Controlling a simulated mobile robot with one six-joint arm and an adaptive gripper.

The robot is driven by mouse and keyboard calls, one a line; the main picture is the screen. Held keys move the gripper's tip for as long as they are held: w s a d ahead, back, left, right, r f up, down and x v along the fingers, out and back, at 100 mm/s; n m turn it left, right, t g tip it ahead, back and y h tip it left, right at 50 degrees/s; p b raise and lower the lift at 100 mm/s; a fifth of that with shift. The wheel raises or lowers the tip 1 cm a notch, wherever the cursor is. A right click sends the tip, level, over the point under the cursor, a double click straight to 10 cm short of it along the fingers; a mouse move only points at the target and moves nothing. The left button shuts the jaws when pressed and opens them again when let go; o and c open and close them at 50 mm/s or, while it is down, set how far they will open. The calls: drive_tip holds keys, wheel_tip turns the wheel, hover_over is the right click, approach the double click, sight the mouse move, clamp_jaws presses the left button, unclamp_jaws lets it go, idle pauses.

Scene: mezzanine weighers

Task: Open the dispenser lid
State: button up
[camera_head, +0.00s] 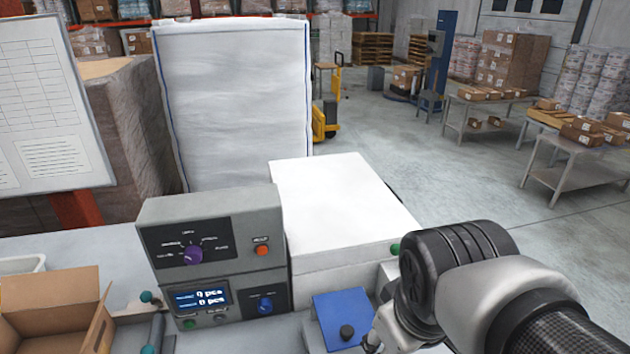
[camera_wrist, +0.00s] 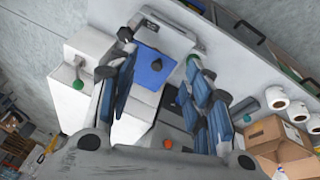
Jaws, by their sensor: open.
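The lid looks shut. My gripper (camera_wrist: 160,62) is open and empty, its fingers apart with nothing between the pads. In the head view my arm comes in from the lower right, and only part of the gripper shows, to the right of the lid. I cannot tell the gap to the knob.
A grey control unit (camera_head: 215,228) with dials and a display stands left of the lid. A large white box (camera_head: 345,265) stands behind it. An open cardboard box (camera_head: 50,310) is at the lower left. White rolls (camera_wrist: 275,97) sit on the bench.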

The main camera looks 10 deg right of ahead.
drive_tip(key=shift+s+d+f+m, duration=0.15)
drive_tip(key=shift+s+m, duration=0.15)
drive_tip(key=shift+s, duration=0.25)
